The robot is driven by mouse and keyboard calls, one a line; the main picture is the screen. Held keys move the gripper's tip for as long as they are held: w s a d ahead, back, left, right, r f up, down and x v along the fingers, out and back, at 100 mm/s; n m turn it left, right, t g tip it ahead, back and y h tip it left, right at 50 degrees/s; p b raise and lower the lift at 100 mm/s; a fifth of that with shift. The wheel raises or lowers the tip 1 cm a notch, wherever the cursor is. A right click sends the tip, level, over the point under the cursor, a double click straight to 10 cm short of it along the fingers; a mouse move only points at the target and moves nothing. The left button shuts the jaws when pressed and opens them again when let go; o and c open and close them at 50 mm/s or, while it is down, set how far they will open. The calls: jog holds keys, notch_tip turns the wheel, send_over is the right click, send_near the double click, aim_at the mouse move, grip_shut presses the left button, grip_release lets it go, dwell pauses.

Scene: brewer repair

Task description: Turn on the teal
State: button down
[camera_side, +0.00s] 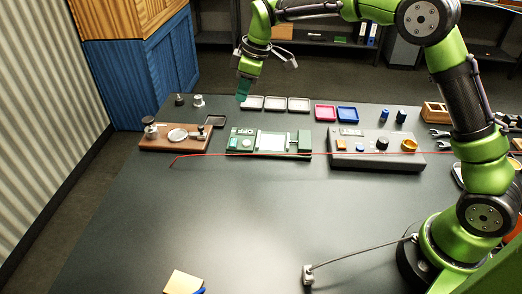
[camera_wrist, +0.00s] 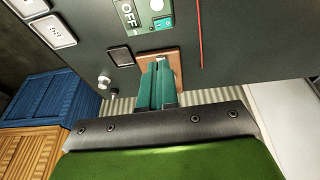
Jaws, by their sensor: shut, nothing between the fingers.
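A flat green unit (camera_side: 268,153) lies at mid-table, with an OFF label, a round part at its left and a pale plate in its middle. In the wrist view, part of the green unit (camera_wrist: 145,27) shows at the top edge with the OFF label and a small teal part (camera_wrist: 161,22). I cannot tell how that part is set. My gripper (camera_side: 243,94), with teal fingers, is above the back of the table, behind and up from the unit, clear of it. Its fingers (camera_wrist: 159,72) are together and empty; they hide part of the wooden board (camera_wrist: 172,55).
The wooden board (camera_side: 160,141) with knobs stands left of the unit, a grey control box (camera_side: 376,160) right. Several small trays (camera_side: 275,104) line the back. The front of the table is mostly clear.

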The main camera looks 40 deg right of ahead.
send_near(234, 139)
jog(key=x, duration=0.5)
jog(key=shift+w+a+f, duration=0.1)
jog(key=shift+w+a, duration=0.15)
jog(key=shift+f, duration=0.6)
jog(key=shift+w+d+f, duration=0.1)
jog(key=shift+w+f, duration=0.05)
jog(key=shift+f, duration=0.15)
